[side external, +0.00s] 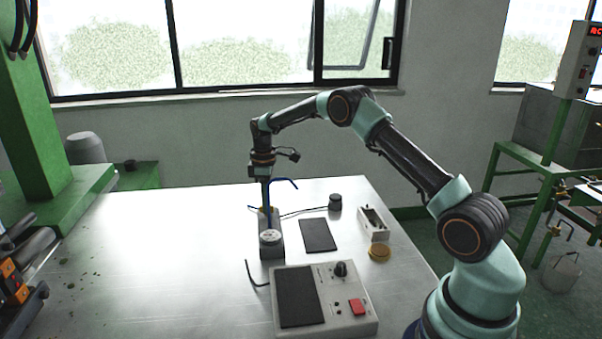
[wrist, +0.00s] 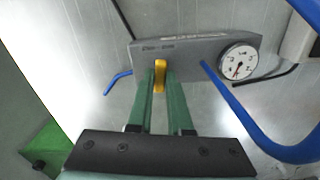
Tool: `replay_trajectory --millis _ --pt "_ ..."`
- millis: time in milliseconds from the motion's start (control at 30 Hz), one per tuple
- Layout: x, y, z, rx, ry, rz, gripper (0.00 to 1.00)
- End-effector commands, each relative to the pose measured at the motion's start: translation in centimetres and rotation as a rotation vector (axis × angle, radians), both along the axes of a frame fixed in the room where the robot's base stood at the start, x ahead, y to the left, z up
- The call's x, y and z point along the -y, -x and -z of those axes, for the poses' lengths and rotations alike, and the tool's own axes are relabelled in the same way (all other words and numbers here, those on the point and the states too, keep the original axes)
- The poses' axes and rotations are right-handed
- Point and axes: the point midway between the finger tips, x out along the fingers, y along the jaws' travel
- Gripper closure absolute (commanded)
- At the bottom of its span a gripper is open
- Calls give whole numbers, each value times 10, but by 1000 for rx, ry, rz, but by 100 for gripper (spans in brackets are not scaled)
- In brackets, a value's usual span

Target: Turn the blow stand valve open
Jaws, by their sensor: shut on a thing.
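The blow stand is a grey block (side external: 272,250) on the metal table, with a round white gauge (side external: 270,236) at its near end. In the wrist view the block (wrist: 197,47) lies across the top, with the gauge (wrist: 238,62) at its right end. The valve handle (wrist: 160,76) is a small yellow lever on the block. My gripper (wrist: 161,82) points down at the block and is shut on this lever, a green finger on each side. A blue tube (wrist: 235,110) rises from the block beside the gripper. The fingertips partly hide the lever.
A control box (side external: 345,296) with a black knob and red button stands in front of the stand. A black pad (side external: 318,235), a small open tray (side external: 374,226), a brass-coloured disc (side external: 379,254) and a black cylinder (side external: 335,202) lie to the right.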

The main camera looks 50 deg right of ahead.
Motion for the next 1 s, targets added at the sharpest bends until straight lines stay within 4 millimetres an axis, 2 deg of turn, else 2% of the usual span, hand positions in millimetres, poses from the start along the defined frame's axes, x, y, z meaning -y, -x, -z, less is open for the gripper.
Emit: replay_trajectory --millis 400,933,967,1000 --pt "-1 -2 -2 8 2 -179 100" --pt "-1 -2 -2 8 3 -202 100" --pt "-1 -2 -2 8 3 -202 75" --pt "-1 -2 -3 8 3 -202 60"
